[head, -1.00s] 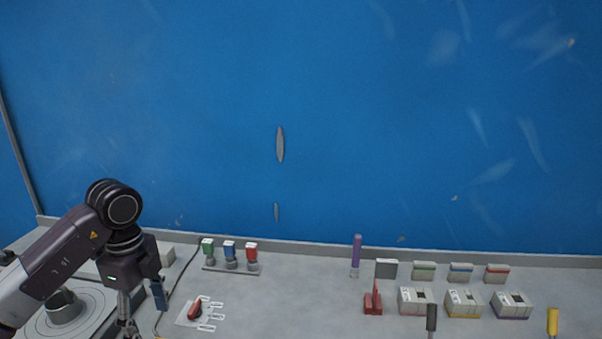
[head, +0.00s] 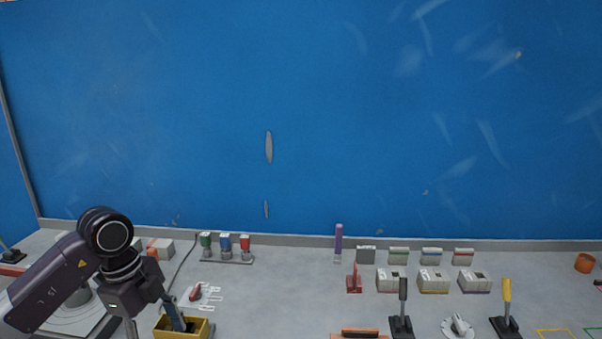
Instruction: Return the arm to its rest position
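My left arm comes in from the left, with its dark wrist bent downward at the lower left. My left gripper (head: 131,328) hangs below the wrist and is mostly cut off by the bottom edge, so its opening does not show. A dark blue-grey upright piece (head: 174,314) stands just right of it, at a yellow box (head: 201,329). I cannot tell whether the gripper touches this piece. My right arm and gripper are not in view.
A grey bench (head: 290,295) runs below a blue wall (head: 330,110). Green, blue and red-topped pieces (head: 226,246) stand on a rack. Mid-bench is mostly clear.

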